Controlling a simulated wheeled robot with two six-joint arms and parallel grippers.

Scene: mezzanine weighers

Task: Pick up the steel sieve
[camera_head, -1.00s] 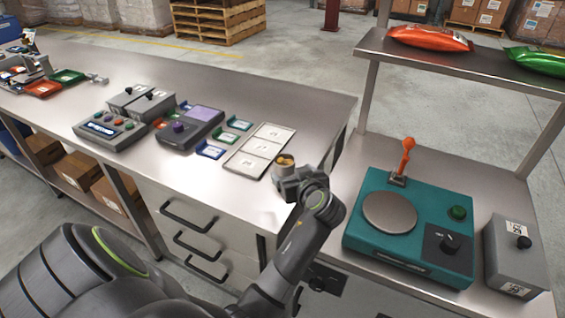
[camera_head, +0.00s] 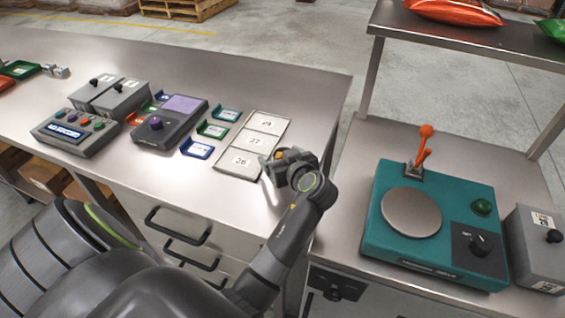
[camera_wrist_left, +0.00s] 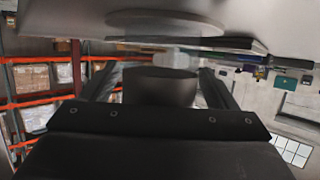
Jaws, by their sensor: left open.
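My left gripper (camera_head: 284,162) is open at the right end of the long steel worktop, just beside the numbered tray. In the head view it mostly hides a small round vessel seen there earlier; a bit of yellow shows at its jaws. In the left wrist view a dark, round-sided body (camera_wrist_left: 160,88) sits between the two open fingers; I cannot tell whether they touch it. It may be the steel sieve, but no mesh shows and I cannot be sure. My right gripper is not in view.
The numbered tray (camera_head: 230,163) lies close left of the gripper. Further left are small coloured trays, a purple-screened device (camera_head: 168,124) and a grey button box (camera_head: 76,133). Right, across a gap, a teal weigher (camera_head: 383,232) stands under a shelf (camera_head: 480,42).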

